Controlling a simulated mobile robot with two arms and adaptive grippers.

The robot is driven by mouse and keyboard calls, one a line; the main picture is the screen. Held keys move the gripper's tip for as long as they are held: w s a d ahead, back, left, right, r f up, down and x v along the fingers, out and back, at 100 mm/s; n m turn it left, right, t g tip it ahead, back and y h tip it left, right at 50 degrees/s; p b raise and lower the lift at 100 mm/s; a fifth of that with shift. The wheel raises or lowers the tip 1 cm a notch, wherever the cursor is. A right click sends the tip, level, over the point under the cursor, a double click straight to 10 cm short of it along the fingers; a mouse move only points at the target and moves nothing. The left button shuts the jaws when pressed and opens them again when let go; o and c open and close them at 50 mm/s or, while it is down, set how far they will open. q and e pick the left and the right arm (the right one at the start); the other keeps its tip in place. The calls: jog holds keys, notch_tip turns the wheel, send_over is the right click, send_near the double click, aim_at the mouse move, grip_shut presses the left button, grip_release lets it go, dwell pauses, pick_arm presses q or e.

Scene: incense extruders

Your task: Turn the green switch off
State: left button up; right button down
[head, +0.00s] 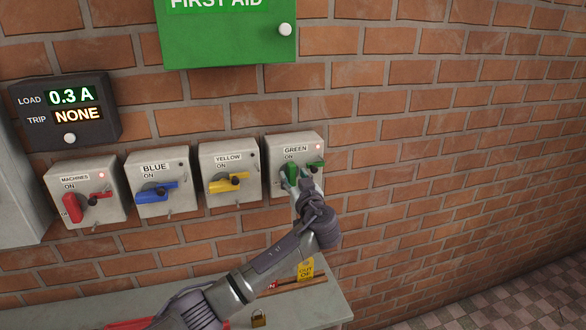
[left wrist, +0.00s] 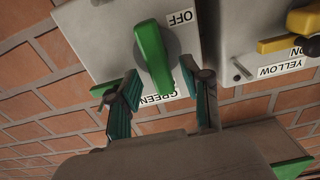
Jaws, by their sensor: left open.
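In the left wrist view, which is upside down, the green handle (left wrist: 152,52) stands near upright between the two fingers of my open left gripper (left wrist: 163,98). I see no clear contact on either side. The OFF label (left wrist: 180,17) is beside the handle, and the GREEN label (left wrist: 160,97) is partly covered. My right gripper is out of view.
The yellow switch (head: 228,185), blue switch (head: 155,193) and machines switch (head: 82,205) are in the row to the left. The load display (head: 70,105) reads 0.3 A, trip NONE. A bench (head: 325,305) with a padlock (head: 258,319) is below. A first aid box (head: 230,38) hangs above.

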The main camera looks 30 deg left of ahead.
pick_arm(q)
jog(key=shift+x, duration=0.8)
jog(key=shift+c, duration=0.3)
grip_shut()
